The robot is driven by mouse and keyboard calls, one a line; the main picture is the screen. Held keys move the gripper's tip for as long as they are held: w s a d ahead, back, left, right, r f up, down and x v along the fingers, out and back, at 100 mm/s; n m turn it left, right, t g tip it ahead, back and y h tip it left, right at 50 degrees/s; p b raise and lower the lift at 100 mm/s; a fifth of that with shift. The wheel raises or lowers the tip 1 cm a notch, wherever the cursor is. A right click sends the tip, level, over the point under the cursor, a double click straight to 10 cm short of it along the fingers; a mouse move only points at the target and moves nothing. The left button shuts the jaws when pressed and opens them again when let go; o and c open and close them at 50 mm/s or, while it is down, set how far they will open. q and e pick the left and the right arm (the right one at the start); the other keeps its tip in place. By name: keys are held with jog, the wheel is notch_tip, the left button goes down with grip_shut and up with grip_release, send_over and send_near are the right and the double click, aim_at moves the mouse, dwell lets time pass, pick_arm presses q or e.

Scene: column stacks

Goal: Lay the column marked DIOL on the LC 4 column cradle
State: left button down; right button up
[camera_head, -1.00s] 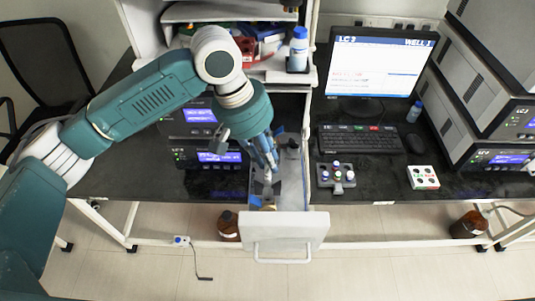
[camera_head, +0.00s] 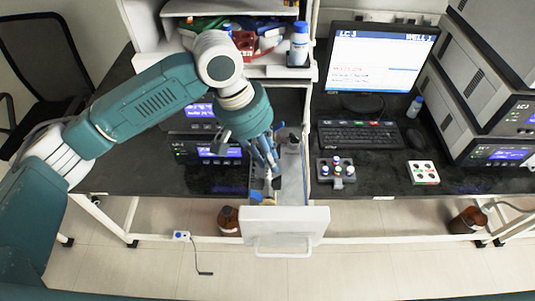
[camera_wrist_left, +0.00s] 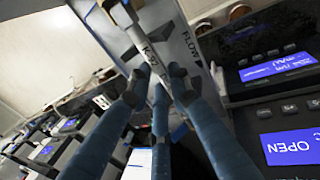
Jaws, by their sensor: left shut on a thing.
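My left gripper (camera_head: 268,165) reaches down over the open drawer (camera_head: 292,185) in the head view. In the left wrist view its fingers (camera_wrist_left: 158,100) are shut on a slim silver column (camera_wrist_left: 143,42) with a blue end and a pale label. The label is partly covered by the fingers, and I cannot read DIOL on it. Behind the column, a grey panel (camera_wrist_left: 188,35) bears the word FLOW and dark arrow marks. In the head view the column is mostly hidden by the gripper. I cannot make out the LC 4 column cradle. My right gripper is not in view.
The drawer's white front (camera_head: 285,228) juts out past the bench edge. A monitor (camera_head: 378,68) reading LC 3, a keyboard (camera_head: 360,136) and a vial holder (camera_head: 336,171) stand to the right.

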pick_arm(q)
jog(key=shift+f, duration=0.3)
jog(key=c, duration=1.5)
grip_release()
jog(key=v, duration=1.2)
